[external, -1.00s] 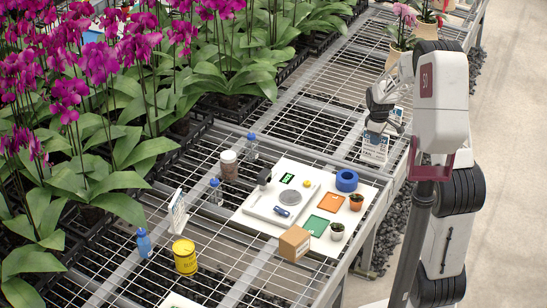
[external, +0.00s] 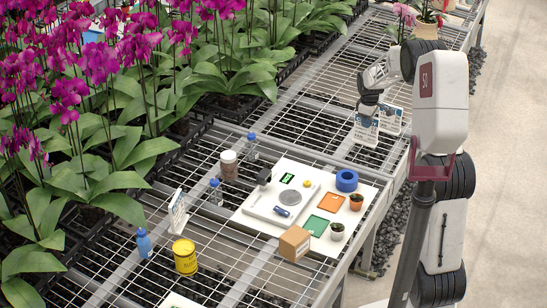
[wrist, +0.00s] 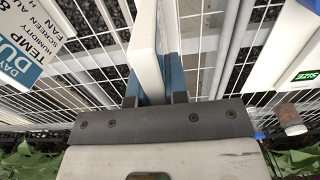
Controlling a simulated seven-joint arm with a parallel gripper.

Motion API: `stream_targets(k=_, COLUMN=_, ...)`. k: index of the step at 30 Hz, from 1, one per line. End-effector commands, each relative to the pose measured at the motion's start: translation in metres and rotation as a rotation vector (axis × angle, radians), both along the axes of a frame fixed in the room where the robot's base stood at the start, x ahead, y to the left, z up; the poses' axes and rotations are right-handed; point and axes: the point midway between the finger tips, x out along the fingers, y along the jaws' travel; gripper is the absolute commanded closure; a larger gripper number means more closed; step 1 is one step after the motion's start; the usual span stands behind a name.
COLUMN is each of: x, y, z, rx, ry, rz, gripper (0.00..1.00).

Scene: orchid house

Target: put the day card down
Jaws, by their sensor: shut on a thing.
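My gripper (external: 367,110) is shut on a white card (external: 365,131) with blue print, over the wire bench at the right. In the wrist view the held card (wrist: 143,50) is seen nearly edge-on between the fingers (wrist: 154,85), so its writing cannot be read. A second similar card (external: 391,120) is close to its right in the external view. In the wrist view this other card (wrist: 30,45) is at the left, cut off by the frame, with "DAY" and "TEMP" lettering showing. Whether the held card touches the bench is unclear.
A white board (external: 253,222) holds a scale (external: 283,203), a blue roll (external: 346,180), coloured squares and small pots. A cardboard box (external: 294,243) and a yellow tin (external: 185,257) are nearer. Orchids line the left. The mesh (external: 300,105) behind the board is mostly clear.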

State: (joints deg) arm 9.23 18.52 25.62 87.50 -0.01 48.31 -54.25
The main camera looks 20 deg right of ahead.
Motion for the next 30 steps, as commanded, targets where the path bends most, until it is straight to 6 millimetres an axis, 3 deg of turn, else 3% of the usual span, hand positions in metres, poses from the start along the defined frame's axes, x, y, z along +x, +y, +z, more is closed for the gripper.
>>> stream_targets(k=7, x=0.021, y=-0.003, z=-0.002, rx=0.0, ry=0.001, rz=0.0, gripper=1.0)
stream_targets(k=20, x=0.024, y=-0.004, z=-0.003, rx=0.001, ry=0.001, rz=0.0, gripper=1.0)
stream_targets(k=30, x=0.023, y=-0.004, z=-0.032, rx=0.001, ry=0.002, rz=0.0, gripper=1.0)
